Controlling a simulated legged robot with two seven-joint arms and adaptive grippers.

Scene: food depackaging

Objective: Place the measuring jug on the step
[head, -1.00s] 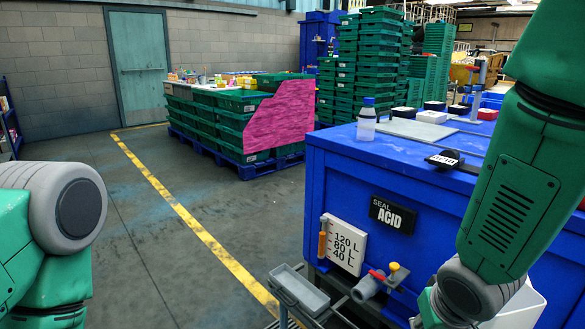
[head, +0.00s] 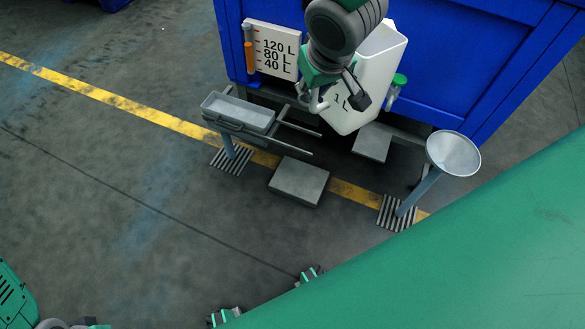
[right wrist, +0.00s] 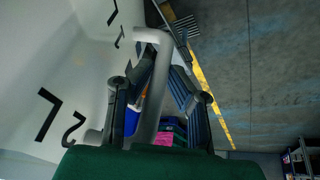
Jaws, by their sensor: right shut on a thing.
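The white measuring jug (head: 376,88) hangs tilted in front of the blue tank in the head view. My right gripper (head: 338,100) is at its left side, partly covering it. In the right wrist view, the fingers of my right gripper (right wrist: 160,96) stand on either side of the jug's pale handle (right wrist: 153,85), and the jug's marked wall (right wrist: 50,70) fills the left. Two low grey blocks could be the step: one (head: 299,181) stands on the yellow line, the other (head: 372,142) below and right of the jug. The jug is apart from the nearer block.
The blue tank (head: 450,60) stands behind the jug, with a level gauge (head: 272,50) and a green-capped valve (head: 399,80). A grey tray (head: 238,112) on a post and a round dish (head: 453,153) flank the blocks. Open floor lies at left.

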